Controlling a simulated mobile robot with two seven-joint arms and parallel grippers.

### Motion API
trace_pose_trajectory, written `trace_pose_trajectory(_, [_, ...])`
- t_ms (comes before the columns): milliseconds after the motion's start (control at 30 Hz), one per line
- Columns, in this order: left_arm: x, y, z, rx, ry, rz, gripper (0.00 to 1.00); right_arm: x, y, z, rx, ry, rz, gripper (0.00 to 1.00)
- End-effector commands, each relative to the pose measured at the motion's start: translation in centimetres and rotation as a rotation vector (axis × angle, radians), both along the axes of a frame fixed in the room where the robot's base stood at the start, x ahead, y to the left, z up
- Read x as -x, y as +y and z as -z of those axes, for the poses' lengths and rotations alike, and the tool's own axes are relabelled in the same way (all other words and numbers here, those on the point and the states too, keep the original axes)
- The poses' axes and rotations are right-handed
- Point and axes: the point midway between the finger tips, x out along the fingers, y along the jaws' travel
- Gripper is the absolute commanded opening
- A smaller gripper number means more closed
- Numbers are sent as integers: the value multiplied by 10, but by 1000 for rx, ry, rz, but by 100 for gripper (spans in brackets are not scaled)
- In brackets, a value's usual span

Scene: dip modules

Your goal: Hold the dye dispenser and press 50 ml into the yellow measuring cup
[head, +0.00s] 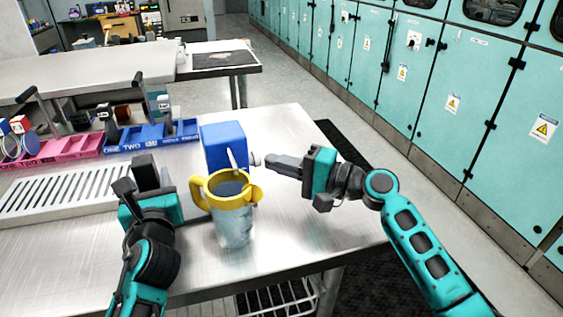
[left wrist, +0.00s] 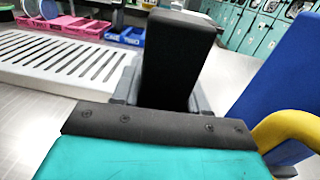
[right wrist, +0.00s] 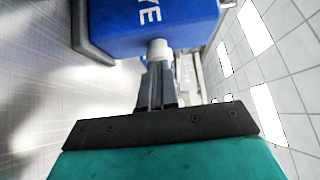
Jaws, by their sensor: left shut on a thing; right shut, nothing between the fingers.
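The blue dye dispenser (head: 223,143), a box, is just behind and above the yellow measuring cup (head: 232,218) in the head view. A thin pale spout points down at the cup's mouth. The cup has a yellow rim and handle and a clear body. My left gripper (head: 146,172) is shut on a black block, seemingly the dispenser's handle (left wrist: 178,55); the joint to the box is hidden. My right gripper (head: 272,161) is shut and empty, fingertips at the white button (right wrist: 158,48) on the box's side; contact is unclear. The fill level is unclear.
The metal table (head: 290,235) is clear right of the cup. A slotted white rack (head: 65,190) lies at left. Blue (head: 150,137) and pink (head: 70,148) trays stand behind it. Teal cabinets (head: 430,80) line the right side.

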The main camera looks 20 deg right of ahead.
Motion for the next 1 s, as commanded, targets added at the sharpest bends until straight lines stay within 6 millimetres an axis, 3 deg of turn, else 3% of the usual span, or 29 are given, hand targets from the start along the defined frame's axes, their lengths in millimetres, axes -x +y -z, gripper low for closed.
trace_pose_trajectory(233, [0, -1, 0, 0, -1, 2, 16, 3, 25, 0, 0, 0, -4, 0])
trace_pose_trajectory(567, [1, -5, 0, 2, -1, 12, 16, 4, 26, 0, -1, 1, -10, 0])
trace_pose_trajectory(667, [1, -5, 0, 3, -1, 12, 16, 3, 20, 0, -1, 1, -8, 0])
trace_pose_trajectory(867, [1, -4, 0, 3, -1, 10, 16, -2, -18, 1, 2, 2, 3, 0])
trace_pose_trajectory(1000, [0, -2, 0, 2, -1, 6, 16, 21, -45, 2, 4, 3, 3, 0])
